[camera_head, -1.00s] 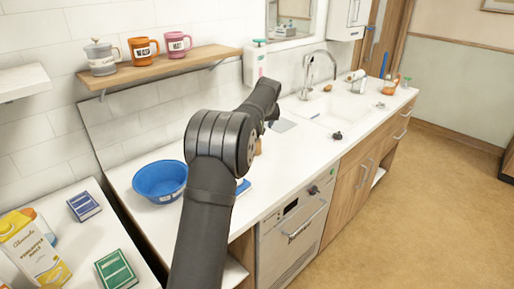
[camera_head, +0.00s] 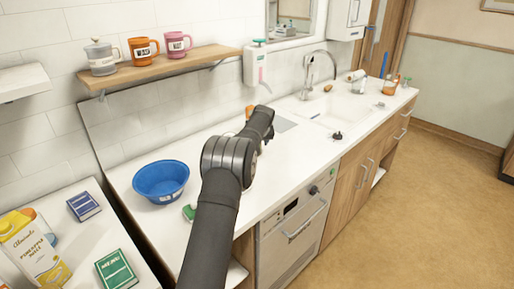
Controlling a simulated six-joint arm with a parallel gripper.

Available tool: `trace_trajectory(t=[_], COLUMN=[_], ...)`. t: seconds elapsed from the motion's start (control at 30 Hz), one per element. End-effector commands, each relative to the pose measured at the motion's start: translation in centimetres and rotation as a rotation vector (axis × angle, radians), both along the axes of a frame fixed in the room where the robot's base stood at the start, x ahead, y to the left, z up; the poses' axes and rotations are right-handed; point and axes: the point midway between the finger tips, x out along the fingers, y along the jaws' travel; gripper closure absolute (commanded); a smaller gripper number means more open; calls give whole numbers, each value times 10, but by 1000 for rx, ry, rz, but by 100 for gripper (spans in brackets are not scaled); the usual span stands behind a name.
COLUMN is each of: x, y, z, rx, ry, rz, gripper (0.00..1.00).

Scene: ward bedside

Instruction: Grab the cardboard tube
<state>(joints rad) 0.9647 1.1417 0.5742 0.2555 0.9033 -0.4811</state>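My arm reaches from the bottom edge over the counter, and its far end with my gripper (camera_head: 262,134) is mostly hidden behind my own dark links. I cannot see the fingertips, nor whether they hold anything. A small orange-tan thing (camera_head: 249,111) shows just behind the far end of my arm. It may be the cardboard tube, but too little of it shows to be sure. I cannot tell whether it touches my gripper.
A blue bowl (camera_head: 161,183) and a partly hidden green item (camera_head: 189,212) are left of my arm. The sink (camera_head: 345,108), tap (camera_head: 318,70) and a small dark object (camera_head: 337,135) are to the right. A mug shelf (camera_head: 165,69) hangs above. Counter right of my arm is mostly clear.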

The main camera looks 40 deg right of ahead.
Motion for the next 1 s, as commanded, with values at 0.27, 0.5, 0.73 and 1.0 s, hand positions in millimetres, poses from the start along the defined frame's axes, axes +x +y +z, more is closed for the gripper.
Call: trace_trajectory(t=[0.27, 0.5, 0.73, 1.0], x=[5, 5, 4, 5], y=[-3, -3, -3, -3], z=[-8, -8, -8, 2], rx=[-1, 0, 0, -2], ry=[-1, 0, 0, -1], rz=[0, 0, 0, -1], gripper=[40, 76, 88, 88])
